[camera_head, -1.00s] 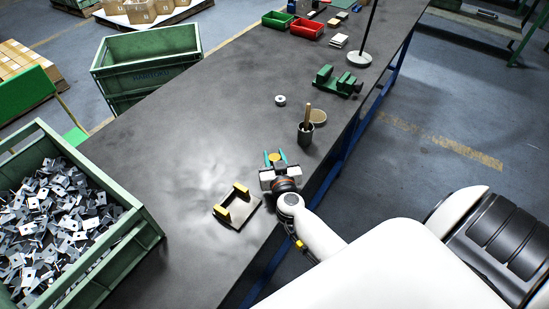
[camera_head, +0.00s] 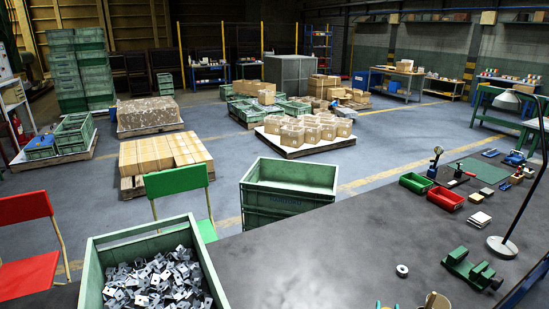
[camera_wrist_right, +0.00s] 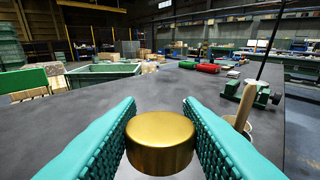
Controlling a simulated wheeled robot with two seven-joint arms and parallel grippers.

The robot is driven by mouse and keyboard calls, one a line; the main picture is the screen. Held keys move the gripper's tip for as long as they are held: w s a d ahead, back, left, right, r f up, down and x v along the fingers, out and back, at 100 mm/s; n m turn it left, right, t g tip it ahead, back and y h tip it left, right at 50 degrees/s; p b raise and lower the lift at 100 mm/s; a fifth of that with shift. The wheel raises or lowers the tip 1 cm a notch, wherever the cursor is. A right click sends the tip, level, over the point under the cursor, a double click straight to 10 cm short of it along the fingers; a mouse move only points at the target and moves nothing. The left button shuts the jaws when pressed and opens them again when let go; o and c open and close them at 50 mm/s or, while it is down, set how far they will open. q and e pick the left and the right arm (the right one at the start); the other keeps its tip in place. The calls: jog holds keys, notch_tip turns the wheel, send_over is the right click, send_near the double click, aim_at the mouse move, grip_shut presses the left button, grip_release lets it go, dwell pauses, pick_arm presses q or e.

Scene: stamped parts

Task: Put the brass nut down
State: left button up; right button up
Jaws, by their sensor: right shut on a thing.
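The brass nut (camera_wrist_right: 160,142) shows in the right wrist view as a smooth, gold-coloured round piece. My right gripper (camera_wrist_right: 160,112) is shut on it, with one teal ribbed finger on each side. No hole shows in the nut from here. The grey worktable (camera_wrist_right: 80,120) lies around and beyond it; I cannot tell whether the nut touches the table. My left gripper is not in view.
A cup (camera_wrist_right: 236,138) with a wooden handle stands right of the right finger. A green vise (camera_head: 472,270), a lamp base (camera_head: 502,247), a small metal ring (camera_head: 402,271) and a red bin (camera_head: 445,198) are on the table. The table's middle (camera_head: 310,260) is clear.

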jog(key=s+a+r+n+t+y, duration=0.1)
jog(key=s+a+r+n+y, duration=0.3)
jog(key=s+a+r, duration=0.6)
jog(key=s+a+y, duration=0.1)
jog(key=s+a, duration=0.1)
jog(key=s, duration=0.2)
jog(key=shift+s+a+r+y, duration=0.2)
jog(key=shift+r+y, duration=0.1)
jog(key=shift+y, duration=0.1)
jog(key=shift+w, duration=0.1)
